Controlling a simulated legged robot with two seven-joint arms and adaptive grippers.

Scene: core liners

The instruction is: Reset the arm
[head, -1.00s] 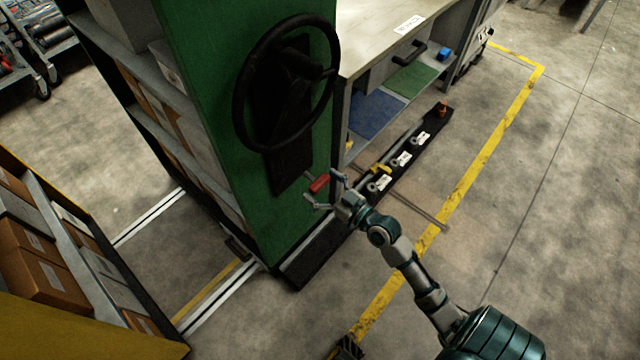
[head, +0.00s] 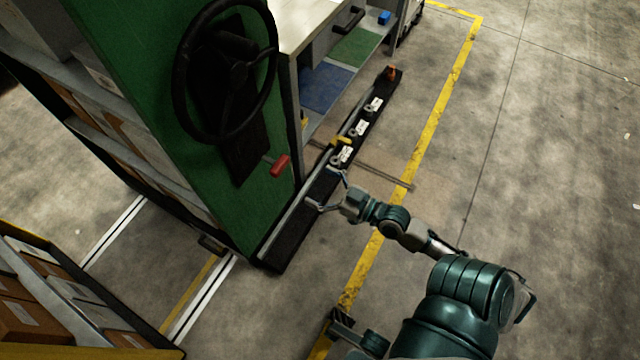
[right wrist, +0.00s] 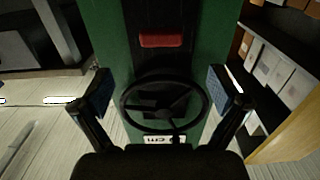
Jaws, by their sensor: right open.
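My right gripper (head: 324,189) is open and empty in the head view. It is to the right of and below the red handle (head: 280,165), apart from it, over the dark floor rail. The red handle sticks out of the black plate on the green shelf end, below the black handwheel (head: 226,70). In the right wrist view the two open fingers (right wrist: 163,98) stand wide apart. Between them are the handwheel (right wrist: 126,103) and, above it, the red handle (right wrist: 162,40). I cannot make out my left gripper.
The green shelf end (head: 130,95) stands close to the left of my right gripper. A workbench (head: 305,22) with blue and green mats is behind. The black rail (head: 375,110) with several white tags runs along the floor. Open floor (head: 555,150) lies to the right.

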